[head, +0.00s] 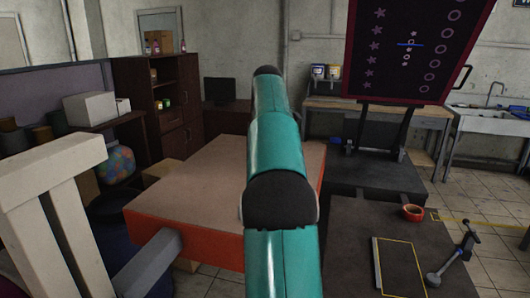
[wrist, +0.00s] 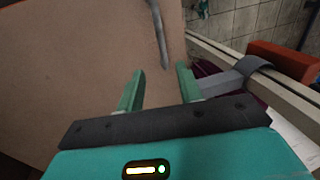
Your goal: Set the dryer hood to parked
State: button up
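What looks like the dryer hood is a wide, flat orange-red box with a tan top (head: 205,167), in the middle of the head view. A grey bar (head: 150,262) meets its front left side. My teal arm crosses in front of it and hides part of its right side. My gripper (wrist: 160,84) is open and empty in the wrist view and is hidden in the head view. A tan surface (wrist: 75,60) fills the wrist view's left side. A thin grey rod (wrist: 161,40) shows beyond the gap between my fingers; I cannot tell whether they touch it.
A cream frame (head: 45,195) stands at the near left. A dark printed screen (head: 412,45) stands tilted at the back right. A dark platen (head: 350,240) with an orange ring-shaped dish (head: 413,213) and a lever (head: 452,262) lies at the right. Tiled floor (head: 490,180) is open beyond.

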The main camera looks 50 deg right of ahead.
jog(key=shift+s+d+r, duration=0.1)
jog(key=shift+d+r, duration=0.1)
jog(key=shift+r, duration=0.8)
jog(key=w+a+m+t+h, duration=0.1)
jog(key=a+m+t+h, duration=0.15)
jog(key=a, duration=2.15)
jog(key=s+a+f+m+t, duration=0.2)
jog(key=s+a+f+t, duration=0.2)
jog(key=s+a+f, duration=0.9)
jog(key=a+f, duration=0.3)
jog(key=a, duration=0.1)
